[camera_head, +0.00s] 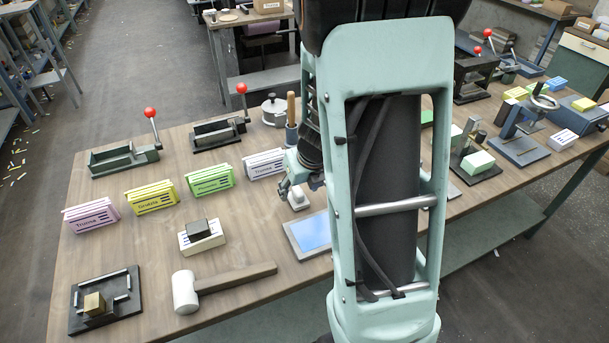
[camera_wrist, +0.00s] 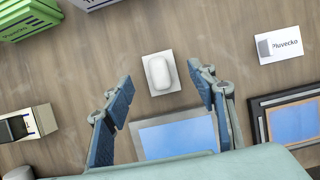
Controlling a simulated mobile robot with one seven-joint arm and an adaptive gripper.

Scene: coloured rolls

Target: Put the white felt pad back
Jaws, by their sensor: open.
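A small white rounded block (camera_wrist: 158,73), which looks like the white felt pad, rests on a flat white square (camera_wrist: 174,86) on the wooden table. The white block also shows in the head view (camera_head: 298,200), partly behind my gripper (camera_head: 289,186). In the wrist view my gripper (camera_wrist: 161,82) is open, with one blue-padded finger on each side of the block. The fingers appear apart from it and nothing is held. A grey-framed blue panel (camera_wrist: 176,137) lies just below the block in the wrist view, partly hidden by my gripper; it also shows in the head view (camera_head: 311,233).
A mallet (camera_head: 222,286), a white box with a dark block (camera_head: 201,238) and several coloured card stacks (camera_head: 213,178) lie left of my arm. A lettered white card (camera_wrist: 280,45) and dark-framed blue panel (camera_wrist: 292,122) are at right in the wrist view. My arm hides the table's middle.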

